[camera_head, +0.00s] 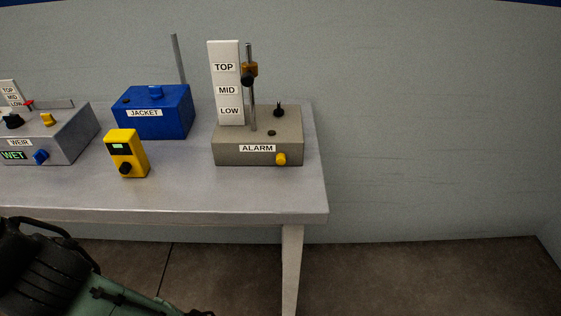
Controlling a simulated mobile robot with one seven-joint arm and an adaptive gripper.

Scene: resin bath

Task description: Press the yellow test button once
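A yellow button or knob (281,159) sits on the front face of the grey-beige ALARM box (230,150), at its lower right. Another yellow knob (47,119) is on top of the grey WEIR box (70,145) at the far left. No "test" label is readable on either one. I cannot make out a gripper; only black and green parts that look like my own body show at the lower left, below the table and apart from both yellow parts.
The grey table (240,192) carries a blue JACKET box (155,125) and a yellow handheld unit (139,152) with a black knob. A TOP/MID/LOW board (226,78) and a metal post (253,112) rise from the ALARM box. The table front beside that box is clear.

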